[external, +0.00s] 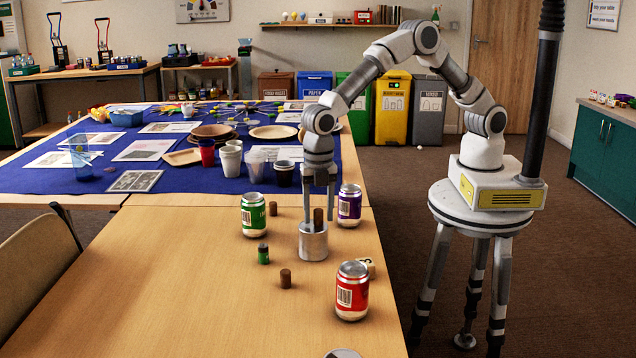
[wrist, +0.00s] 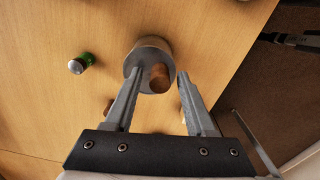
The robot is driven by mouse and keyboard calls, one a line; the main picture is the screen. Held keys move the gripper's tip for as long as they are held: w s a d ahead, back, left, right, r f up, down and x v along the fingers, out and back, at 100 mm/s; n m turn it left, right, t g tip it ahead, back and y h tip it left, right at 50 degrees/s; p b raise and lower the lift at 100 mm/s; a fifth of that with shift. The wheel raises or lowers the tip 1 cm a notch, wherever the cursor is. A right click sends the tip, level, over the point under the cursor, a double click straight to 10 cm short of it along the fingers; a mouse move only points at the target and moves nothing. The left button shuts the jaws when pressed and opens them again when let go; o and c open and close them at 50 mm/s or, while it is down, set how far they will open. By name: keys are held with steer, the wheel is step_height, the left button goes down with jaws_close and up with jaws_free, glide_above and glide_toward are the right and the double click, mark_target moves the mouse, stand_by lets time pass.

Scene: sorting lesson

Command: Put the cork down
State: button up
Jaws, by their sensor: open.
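A brown cork (external: 319,219) stands upright at the top of a grey metal cylinder (external: 313,246); I cannot tell whether it rests on it or sits inside it. My gripper (external: 318,205) points down with its fingers open around the cork. In the wrist view the cork (wrist: 159,77) shows between the spread fingers, against the grey cylinder (wrist: 134,58), with a gap on each side. Two more brown corks stand on the table, one (external: 273,208) behind the cylinder and one (external: 286,278) in front of it.
Green (external: 253,215), purple (external: 350,206) and red (external: 352,291) cans stand around the cylinder. A small green-and-dark bottle-like object (external: 263,254) is to its left. A blue-covered table (external: 50,182) with cups and plates lies behind. The table's left front is clear.

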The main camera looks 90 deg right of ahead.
mark_target(318, 210)
steer(key=shift+r, duration=0.1)
step_height(318, 210, up, 12)
steer(key=p, duration=0.2)
steer(key=s+d+r+m+t, duration=0.1)
steer(key=s+d+r+m, duration=0.35)
steer(key=d+r, duration=0.45)
steer(key=s+d+r+m+t, duration=0.2)
steer(key=s+d+r+m, duration=0.1)
steer(key=s+d+m, duration=0.3)
steer(key=s+d+r+m+t, duration=0.1)
steer(key=s+d+r+m, duration=0.25)
steer(key=s+d, duration=0.45)
steer(key=s+d+f+m+t, duration=0.1)
steer(key=s+d+f+m, duration=0.1)
steer(key=s+d+m, duration=0.2)
steer(key=s+m, duration=0.2)
steer(key=s, duration=0.2)
steer(key=shift+s+d+f+t, duration=0.15)
steer(key=shift+s+f+t, duration=0.15)
steer(key=shift+f, duration=0.1)
steer(key=shift+r, duration=0.1)
